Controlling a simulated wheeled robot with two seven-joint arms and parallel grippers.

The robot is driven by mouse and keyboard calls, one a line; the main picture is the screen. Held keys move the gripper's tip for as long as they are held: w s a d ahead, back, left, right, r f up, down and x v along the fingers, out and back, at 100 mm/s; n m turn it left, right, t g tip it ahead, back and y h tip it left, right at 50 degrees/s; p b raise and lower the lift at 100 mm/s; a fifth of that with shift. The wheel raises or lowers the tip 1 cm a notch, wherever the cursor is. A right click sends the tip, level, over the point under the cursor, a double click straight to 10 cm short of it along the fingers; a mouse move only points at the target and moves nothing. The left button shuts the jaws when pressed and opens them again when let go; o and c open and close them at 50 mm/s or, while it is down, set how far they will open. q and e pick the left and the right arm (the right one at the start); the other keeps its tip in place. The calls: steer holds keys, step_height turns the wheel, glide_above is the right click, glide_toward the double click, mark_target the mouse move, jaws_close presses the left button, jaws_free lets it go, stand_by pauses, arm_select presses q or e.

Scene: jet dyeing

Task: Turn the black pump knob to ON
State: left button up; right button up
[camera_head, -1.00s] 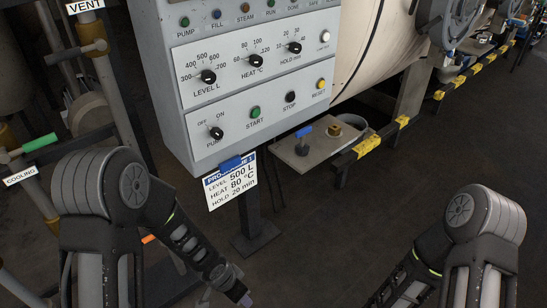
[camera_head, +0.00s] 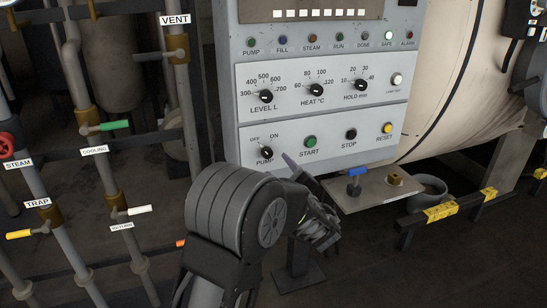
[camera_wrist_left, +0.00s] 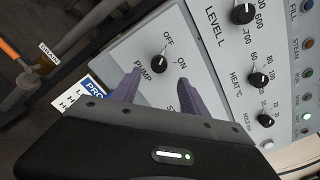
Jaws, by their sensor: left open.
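The black pump knob (camera_head: 266,153) is on the lower left of the grey control panel, under the OFF and ON labels. The fingers are open and empty, apart from the knob. My right gripper is not in view.
The green START button (camera_head: 310,142), black STOP button (camera_head: 351,134) and yellow RESET button (camera_head: 387,128) are right of the knob. The LEVEL knob (camera_head: 266,96) is above. Pipes with labelled valves are at left.

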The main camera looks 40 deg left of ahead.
mark_target(269, 155)
arm_select(q)
steer(key=shift+x, duration=3.95)
steer(key=shift+f, duration=0.15)
jaws_close()
